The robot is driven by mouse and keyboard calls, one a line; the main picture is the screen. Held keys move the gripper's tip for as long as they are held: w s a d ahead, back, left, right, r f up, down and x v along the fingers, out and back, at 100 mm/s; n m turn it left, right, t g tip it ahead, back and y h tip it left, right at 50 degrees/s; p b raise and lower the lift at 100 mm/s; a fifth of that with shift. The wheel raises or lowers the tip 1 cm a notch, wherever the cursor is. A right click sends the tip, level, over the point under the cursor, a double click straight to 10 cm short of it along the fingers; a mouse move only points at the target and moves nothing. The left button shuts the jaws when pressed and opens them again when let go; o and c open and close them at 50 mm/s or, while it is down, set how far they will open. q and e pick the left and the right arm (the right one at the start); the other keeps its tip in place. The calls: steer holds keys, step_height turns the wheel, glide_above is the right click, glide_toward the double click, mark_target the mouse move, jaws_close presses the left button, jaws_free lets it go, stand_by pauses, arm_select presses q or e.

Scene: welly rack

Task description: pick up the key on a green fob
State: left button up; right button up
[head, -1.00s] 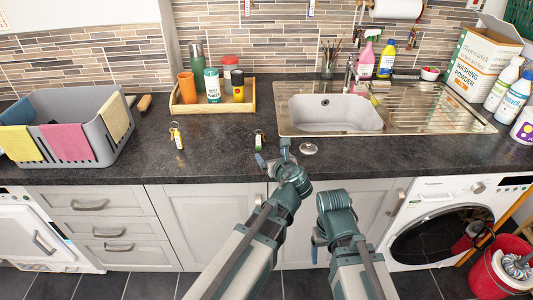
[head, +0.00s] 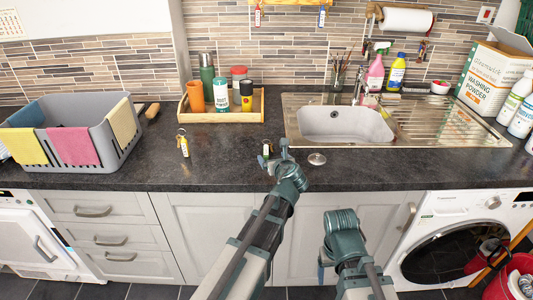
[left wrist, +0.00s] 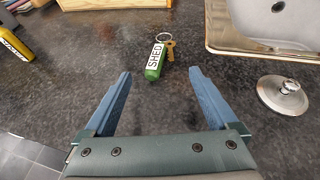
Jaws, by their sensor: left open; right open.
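The key on a green fob lies on the dark worktop in front of the sink. In the left wrist view the green fob (left wrist: 154,64) has a white label reading SHED, with a ring and a brass key (left wrist: 171,50) beside it. In the head view the fob (head: 267,150) is partly covered by my left gripper (head: 276,160). My left gripper is open and empty; in the wrist view its blue fingers (left wrist: 160,90) point towards the fob, which lies just beyond and between their tips, not touching. My right gripper (head: 321,266) is low in front of the cupboards, mostly hidden behind its arm.
A key on a yellow fob (head: 184,147) lies to the left. A round metal plug (head: 317,158) lies to the right, near the sink (head: 345,122). A wooden tray (head: 185,117) with bottles stands behind, and a grey basket (head: 100,155) with cloths far left.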

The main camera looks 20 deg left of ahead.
mark_target(269, 152)
arm_select(q)
steer(key=b+x, duration=0.1)
steer(key=x, duration=0.4)
steer(key=shift+w+d+b, duration=0.1)
steer(key=shift+w+b, duration=0.05)
steer(key=shift+b, duration=0.25)
steer(key=shift+r, duration=0.1)
steer(key=shift+c, duration=0.6)
steer(key=c, duration=1.3)
steer(key=shift+c, duration=0.2)
